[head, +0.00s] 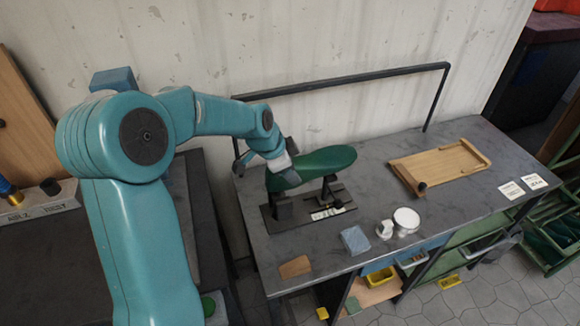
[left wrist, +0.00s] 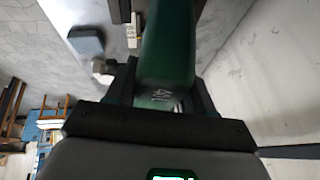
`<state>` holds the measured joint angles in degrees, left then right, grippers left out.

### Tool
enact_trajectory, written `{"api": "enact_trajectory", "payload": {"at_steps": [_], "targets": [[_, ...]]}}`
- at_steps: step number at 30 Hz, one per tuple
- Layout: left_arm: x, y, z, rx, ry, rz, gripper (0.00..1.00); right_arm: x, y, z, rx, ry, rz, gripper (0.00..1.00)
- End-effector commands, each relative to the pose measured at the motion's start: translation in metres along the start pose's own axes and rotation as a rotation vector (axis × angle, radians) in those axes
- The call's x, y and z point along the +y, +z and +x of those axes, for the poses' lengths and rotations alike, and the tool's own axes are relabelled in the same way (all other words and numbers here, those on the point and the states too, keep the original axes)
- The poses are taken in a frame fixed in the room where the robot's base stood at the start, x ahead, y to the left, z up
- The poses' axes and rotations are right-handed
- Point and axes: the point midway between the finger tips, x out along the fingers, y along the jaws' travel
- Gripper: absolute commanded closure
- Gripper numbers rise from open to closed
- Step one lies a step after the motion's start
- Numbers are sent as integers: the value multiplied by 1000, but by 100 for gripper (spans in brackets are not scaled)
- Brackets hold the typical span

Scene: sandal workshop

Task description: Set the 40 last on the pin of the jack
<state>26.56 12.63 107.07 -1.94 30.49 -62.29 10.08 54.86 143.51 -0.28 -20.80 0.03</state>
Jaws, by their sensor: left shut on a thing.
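The green last (head: 318,165) lies level above the jack (head: 290,210) on the workbench. In the left wrist view the last (left wrist: 165,55) shows a marking that looks like 40 near the jaws. My left gripper (head: 280,165) is shut on one end of the last; its two fingers (left wrist: 160,95) flank it in the wrist view. The jack has a dark base plate and two dark uprights, and the last is over them. Whether the last touches the uprights or sits on the pin cannot be told; the pin is hidden. My right gripper is not in view.
On the bench (head: 360,260) are a blue-grey block (head: 355,240), a white roll (head: 406,220), a small white piece (head: 384,229), a tan patch (head: 295,267) and a wooden board (head: 440,166). A dark rail (head: 340,80) runs along the back.

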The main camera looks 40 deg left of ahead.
Motion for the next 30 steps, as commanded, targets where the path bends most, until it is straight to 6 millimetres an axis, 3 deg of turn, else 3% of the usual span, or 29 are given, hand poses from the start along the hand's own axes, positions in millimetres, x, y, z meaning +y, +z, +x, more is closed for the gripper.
{"api": "enact_trajectory", "payload": {"at_steps": [1,13,30], "targets": [[4,8,6,-18,17,-3,100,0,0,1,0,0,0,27],[4,8,5,-18,17,-2,100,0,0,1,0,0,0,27],[-3,-6,-20,-9,7,-1,100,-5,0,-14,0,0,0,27]]}}
